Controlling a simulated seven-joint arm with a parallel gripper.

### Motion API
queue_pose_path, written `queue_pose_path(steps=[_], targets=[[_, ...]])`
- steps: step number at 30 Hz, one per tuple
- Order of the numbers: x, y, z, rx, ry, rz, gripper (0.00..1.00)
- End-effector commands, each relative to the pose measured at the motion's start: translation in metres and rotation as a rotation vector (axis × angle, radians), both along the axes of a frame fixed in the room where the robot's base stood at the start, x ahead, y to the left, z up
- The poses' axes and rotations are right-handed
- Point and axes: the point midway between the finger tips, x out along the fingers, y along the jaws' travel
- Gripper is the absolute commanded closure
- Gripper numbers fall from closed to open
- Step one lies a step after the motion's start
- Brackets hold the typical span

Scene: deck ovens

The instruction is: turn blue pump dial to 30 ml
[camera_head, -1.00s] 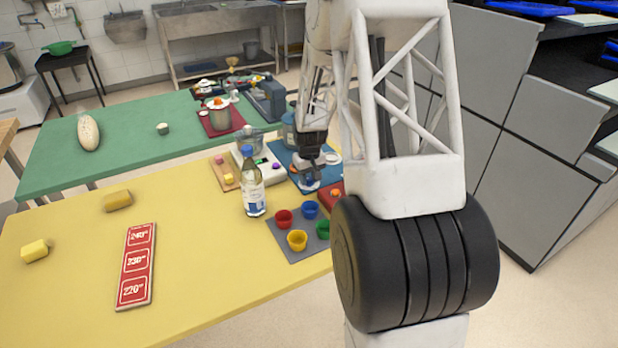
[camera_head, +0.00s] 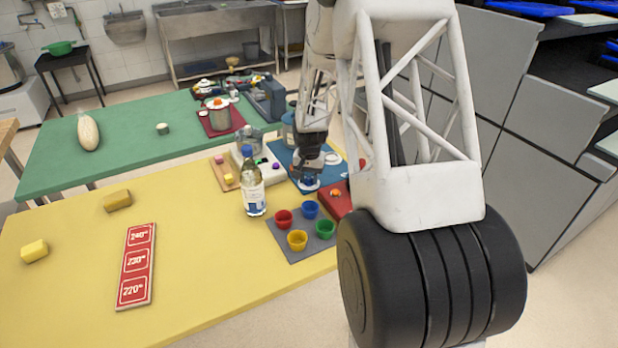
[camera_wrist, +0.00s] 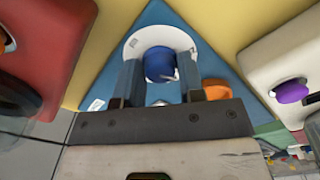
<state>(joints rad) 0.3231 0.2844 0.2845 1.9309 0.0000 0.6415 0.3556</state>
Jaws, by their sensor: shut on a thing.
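The blue dial (camera_wrist: 160,66) shows in the wrist view as a round knob with a dark line on its face. It sits inside a white ring (camera_wrist: 146,37) on a blue board (camera_wrist: 183,17). Small marks on the ring are too blurred to read. My gripper (camera_wrist: 160,77) has one finger on each side of the knob and is shut on it. In the head view my gripper (camera_head: 309,166) points down onto the blue dial (camera_head: 309,182), on the blue board at the yellow table's far right.
A purple knob (camera_wrist: 292,91) on a white base is to the right in the wrist view. An orange piece (camera_wrist: 218,90) shows beside my right finger. A red board (camera_head: 336,201), a bottle (camera_head: 253,185) and a grey mat (camera_head: 283,238) with coloured cups stand close by.

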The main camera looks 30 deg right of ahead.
Motion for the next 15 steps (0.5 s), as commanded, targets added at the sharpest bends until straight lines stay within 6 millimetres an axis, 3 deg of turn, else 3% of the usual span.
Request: queue_pose_path(steps=[14,15], targets=[[-0.0009,0.0006,-0.001,0.0,0.002,-0.02,0.88],[-0.0009,0.0006,-0.001,0.0,0.002,-0.02,0.58]])
